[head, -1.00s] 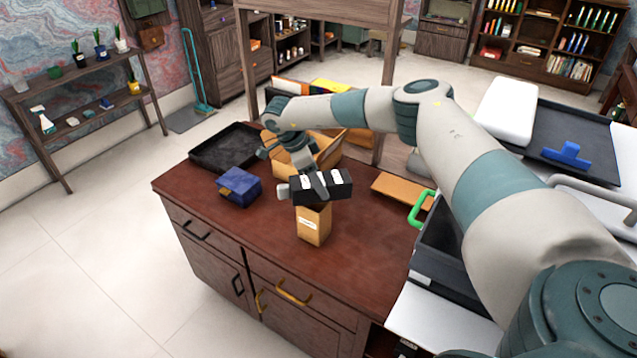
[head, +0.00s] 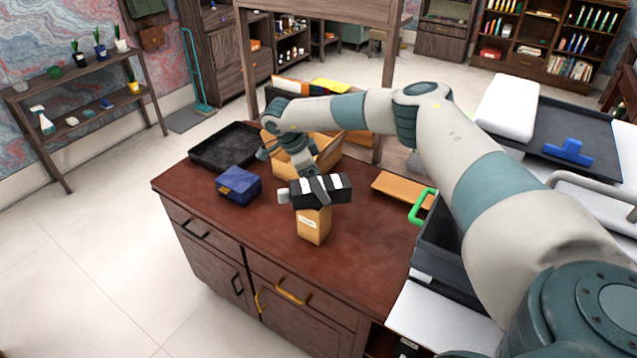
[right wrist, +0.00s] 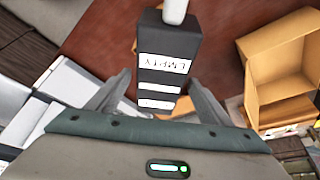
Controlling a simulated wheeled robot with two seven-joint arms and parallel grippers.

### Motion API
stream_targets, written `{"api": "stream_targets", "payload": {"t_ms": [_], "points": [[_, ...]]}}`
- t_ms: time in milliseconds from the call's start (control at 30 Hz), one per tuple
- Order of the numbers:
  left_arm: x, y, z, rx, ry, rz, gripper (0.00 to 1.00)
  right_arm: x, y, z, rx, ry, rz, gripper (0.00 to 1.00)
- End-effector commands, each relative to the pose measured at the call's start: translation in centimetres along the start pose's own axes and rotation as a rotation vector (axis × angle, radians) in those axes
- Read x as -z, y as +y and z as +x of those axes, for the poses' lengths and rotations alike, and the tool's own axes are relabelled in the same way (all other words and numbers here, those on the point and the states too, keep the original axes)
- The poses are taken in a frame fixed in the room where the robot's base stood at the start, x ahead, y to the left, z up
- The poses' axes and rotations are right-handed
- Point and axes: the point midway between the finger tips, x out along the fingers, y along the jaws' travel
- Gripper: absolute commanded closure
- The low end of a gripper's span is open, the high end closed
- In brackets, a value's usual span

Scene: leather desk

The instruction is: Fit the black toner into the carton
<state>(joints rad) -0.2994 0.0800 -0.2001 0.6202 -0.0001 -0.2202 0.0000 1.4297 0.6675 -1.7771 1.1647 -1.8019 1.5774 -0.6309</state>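The black toner (head: 335,187), a long block with white label bands and a pale end knob, lies roughly level in my right gripper (head: 318,187). A narrow tan carton (head: 313,227) with a white label stands upright on the desk, directly below the toner in the head view. Its top is hidden by the toner, so I cannot tell whether they touch. My left gripper is not in view.
A larger open tan box (head: 328,152) stands behind, partly hidden by my right arm; it also shows in the right wrist view (right wrist: 270,55). A blue box (head: 240,184), a black tray (head: 200,160) and a flat tan board (head: 398,188) lie around. The desk's front left is clear.

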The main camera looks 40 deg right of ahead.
Motion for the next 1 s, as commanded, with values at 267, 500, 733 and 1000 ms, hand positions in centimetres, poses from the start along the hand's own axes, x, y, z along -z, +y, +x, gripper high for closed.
{"api": "stream_targets", "payload": {"t_ms": [267,500,733,1000], "points": [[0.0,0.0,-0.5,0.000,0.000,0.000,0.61,0.3,0.0,-0.6,0.001,0.000,0.000,0.27],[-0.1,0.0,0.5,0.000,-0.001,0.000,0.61,0.2,-0.1,-2.7,0.003,-0.002,0.000,0.27],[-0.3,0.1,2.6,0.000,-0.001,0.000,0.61,0.2,-0.1,-7.0,0.005,-0.003,0.000,0.27],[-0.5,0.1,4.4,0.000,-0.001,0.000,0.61,0.3,-0.1,-11.4,0.003,-0.002,0.000,0.27]]}}
